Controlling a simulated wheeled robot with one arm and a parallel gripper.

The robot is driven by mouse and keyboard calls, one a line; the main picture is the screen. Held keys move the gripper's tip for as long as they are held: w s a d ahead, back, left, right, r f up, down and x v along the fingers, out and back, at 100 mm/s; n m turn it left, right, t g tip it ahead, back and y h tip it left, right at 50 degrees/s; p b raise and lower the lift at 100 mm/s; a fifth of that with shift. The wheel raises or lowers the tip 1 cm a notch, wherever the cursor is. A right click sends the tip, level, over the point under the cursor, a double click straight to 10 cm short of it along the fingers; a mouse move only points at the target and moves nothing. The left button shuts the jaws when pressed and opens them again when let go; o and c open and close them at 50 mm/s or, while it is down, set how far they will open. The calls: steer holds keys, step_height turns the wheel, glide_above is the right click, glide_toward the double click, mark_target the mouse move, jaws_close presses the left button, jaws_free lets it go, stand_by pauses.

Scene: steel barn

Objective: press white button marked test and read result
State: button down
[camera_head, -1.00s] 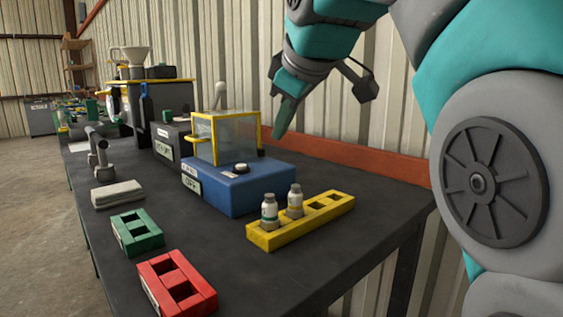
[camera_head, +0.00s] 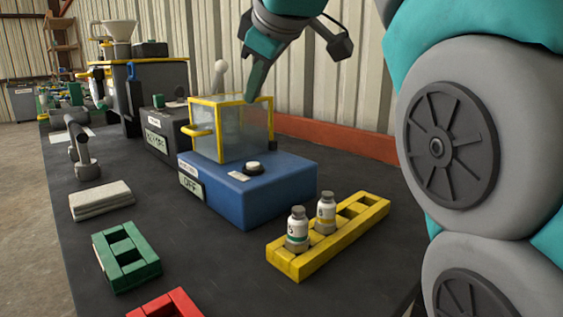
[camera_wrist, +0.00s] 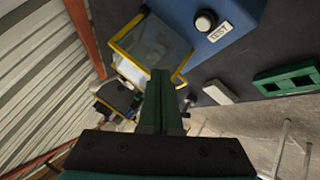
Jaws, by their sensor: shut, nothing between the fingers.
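The white button (camera_head: 253,167) sits on top of the blue machine (camera_head: 262,196), in front of its clear, yellow-framed chamber (camera_head: 240,130). A small label lies beside the button; in the wrist view the button (camera_wrist: 205,21) stands next to the label TEST (camera_wrist: 220,31). A plate on the machine's front reads OFF (camera_head: 191,184). My gripper (camera_head: 252,98) is shut and empty, its fingers pointing down above or behind the chamber, apart from the button. In the wrist view the shut fingers (camera_wrist: 160,76) overlap the chamber's edge in the picture.
A yellow rack (camera_head: 335,238) with two vials stands right of the machine. A green rack (camera_head: 127,256), a red rack (camera_head: 168,306) and a folded cloth (camera_head: 101,200) lie at the left. A dark box (camera_head: 164,138) stands behind the machine. Bare table lies in front.

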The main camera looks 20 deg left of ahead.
steer(key=shift+f, duration=0.1)
steer(key=b, duration=0.6)
glide_above(257, 172)
step_height(257, 172, down, 9)
steer(key=shift+r, duration=0.2)
steer(key=shift+f, duration=0.1)
stand_by(1.6)
steer(key=shift+f, duration=0.3)
steer(key=shift+f+b, duration=0.45)
steer(key=shift+b, duration=0.05)
stand_by(0.6)
steer(key=shift+r, duration=0.1)
steer(key=shift+r+p, duration=0.55)
steer(key=shift+r, duration=0.2)
steer(key=shift+r, duration=0.1)
